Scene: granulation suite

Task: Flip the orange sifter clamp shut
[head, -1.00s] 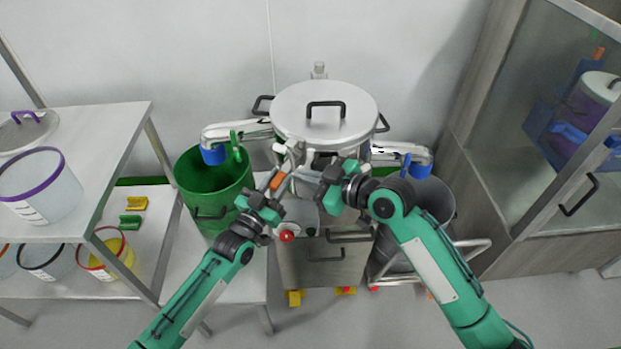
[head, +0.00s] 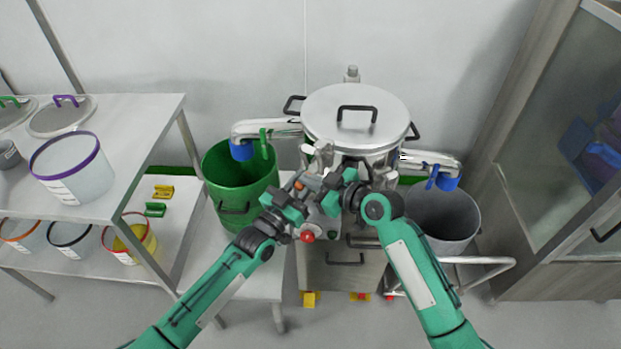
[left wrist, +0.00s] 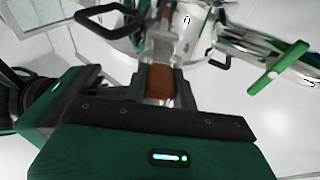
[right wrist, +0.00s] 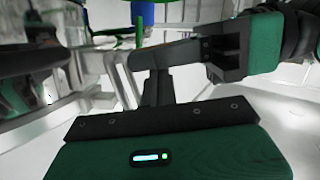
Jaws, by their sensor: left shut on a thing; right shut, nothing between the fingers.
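The orange sifter clamp (head: 299,185) is at the front of the steel sifter (head: 355,115), below its round lid. My left gripper (head: 295,191) is shut on the clamp's orange lever, which shows brownish between the fingers in the left wrist view (left wrist: 162,86).
A green bin (head: 240,190) stands left of the sifter and a grey bin (head: 443,215) right of it. A red button (head: 307,237) sits just below my left gripper. A shelf (head: 130,120) with tubs is at the left, a glass-door cabinet (head: 560,150) at the right.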

